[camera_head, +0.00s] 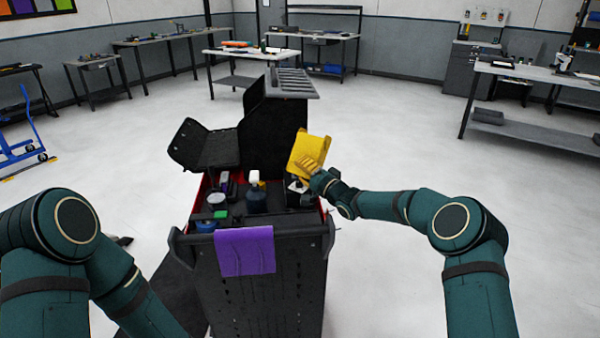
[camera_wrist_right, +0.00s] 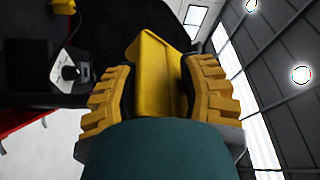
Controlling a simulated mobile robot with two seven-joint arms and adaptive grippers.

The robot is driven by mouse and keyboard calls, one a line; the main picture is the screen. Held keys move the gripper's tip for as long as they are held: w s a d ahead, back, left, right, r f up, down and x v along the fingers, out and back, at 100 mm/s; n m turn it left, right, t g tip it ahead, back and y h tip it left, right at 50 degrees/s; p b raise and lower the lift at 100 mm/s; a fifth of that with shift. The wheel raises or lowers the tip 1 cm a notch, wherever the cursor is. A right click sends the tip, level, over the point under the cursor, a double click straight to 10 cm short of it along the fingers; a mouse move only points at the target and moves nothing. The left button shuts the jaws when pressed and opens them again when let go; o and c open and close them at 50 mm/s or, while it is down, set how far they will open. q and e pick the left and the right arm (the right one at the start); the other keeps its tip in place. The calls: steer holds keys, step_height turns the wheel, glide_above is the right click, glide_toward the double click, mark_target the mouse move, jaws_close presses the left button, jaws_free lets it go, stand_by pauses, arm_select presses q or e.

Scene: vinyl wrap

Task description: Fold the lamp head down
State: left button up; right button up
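The yellow lamp head (camera_head: 308,146) is raised above the right side of the tool cart's top tray. My right gripper (camera_head: 309,165), with yellow ribbed fingers, is at its near side and partly covers it. In the right wrist view the lamp head (camera_wrist_right: 158,78) sits between the two fingers of my right gripper (camera_wrist_right: 158,92), whose dark inner pads appear to press on both its sides. A dark piece with a pale plate (camera_wrist_right: 68,72), seemingly the lamp's base, shows at the left there. My left arm is at the lower left; its gripper is out of view.
The black cart (camera_head: 270,285) carries a dark bottle (camera_head: 256,198) and several small items in its tray, close to the lamp. A purple cloth (camera_head: 245,251) hangs over its front. Floor right of the cart is clear.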

steer(key=shift+s+a, duration=0.1)
steer(key=shift+a, duration=0.25)
steer(key=shift+s+d+f, duration=0.1)
steer(key=shift+s, duration=0.05)
steer(key=r+v, duration=0.1)
steer(key=v, duration=1)
steer(key=shift+s+d+f, duration=0.15)
steer(key=shift+d+f, duration=0.25)
steer(key=shift+d, duration=0.1)
